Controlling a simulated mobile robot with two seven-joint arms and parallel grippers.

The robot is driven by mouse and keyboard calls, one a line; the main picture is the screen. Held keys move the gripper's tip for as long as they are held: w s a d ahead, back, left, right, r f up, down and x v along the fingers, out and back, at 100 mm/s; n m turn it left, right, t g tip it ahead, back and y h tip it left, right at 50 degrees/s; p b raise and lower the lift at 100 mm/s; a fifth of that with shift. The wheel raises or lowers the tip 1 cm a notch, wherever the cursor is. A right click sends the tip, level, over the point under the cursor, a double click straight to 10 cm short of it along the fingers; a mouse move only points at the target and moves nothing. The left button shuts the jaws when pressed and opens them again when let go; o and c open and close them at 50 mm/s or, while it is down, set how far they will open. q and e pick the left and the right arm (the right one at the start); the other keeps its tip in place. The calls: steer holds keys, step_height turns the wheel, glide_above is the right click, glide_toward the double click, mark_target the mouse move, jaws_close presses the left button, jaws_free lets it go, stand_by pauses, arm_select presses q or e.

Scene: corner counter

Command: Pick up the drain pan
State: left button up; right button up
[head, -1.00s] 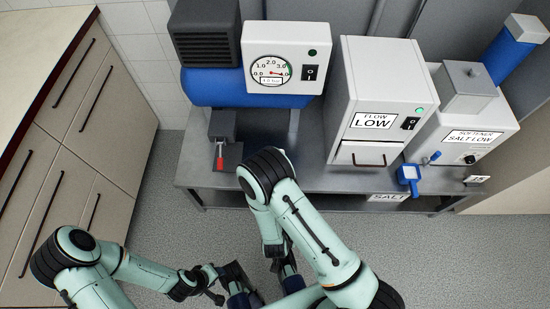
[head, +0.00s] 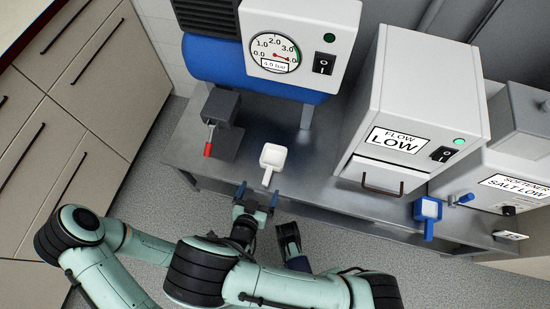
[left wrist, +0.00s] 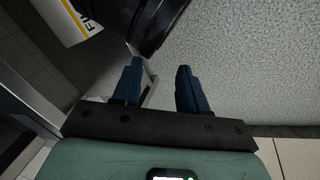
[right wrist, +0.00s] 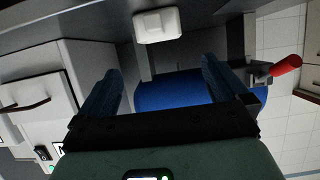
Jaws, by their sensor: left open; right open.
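The drain pan (head: 272,157) is a small white square pan with a short handle pointing toward me, at the front of the grey metal bench in the head view. It also shows at the top of the right wrist view (right wrist: 157,25). My right gripper (head: 259,188) is open and empty, just short of the handle in the head view. In the right wrist view my right gripper (right wrist: 160,68) has its fingers spread, with the pan beyond them.
Cabinets (head: 90,110) stand at left.

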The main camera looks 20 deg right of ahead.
mark_target(270, 166)
steer(key=b+x, duration=0.2)
steer(key=x, duration=0.5)
steer(key=shift+w+d+f, duration=0.2)
steer(key=shift+w+d, duration=0.05)
steer(key=shift+w, duration=0.15)
steer(key=b+x, duration=0.2)
steer(key=x, duration=0.2)
steer(key=shift+d, duration=0.25)
steer(key=shift+w+d, duration=0.2)
steer(key=shift+w, duration=0.2)
arm_select(q)
steer(key=s+a+f+g, duration=0.1)
steer(key=s+a+f, duration=0.1)
steer(key=s+f, duration=0.2)
step_height(270, 166, down, 3)
steer(key=shift+s+r+n+g, duration=0.15)
steer(key=shift+r+n+g, duration=0.05)
steer(key=shift+n+g, duration=0.1)
arm_select(e)
steer(key=c, duration=0.8)
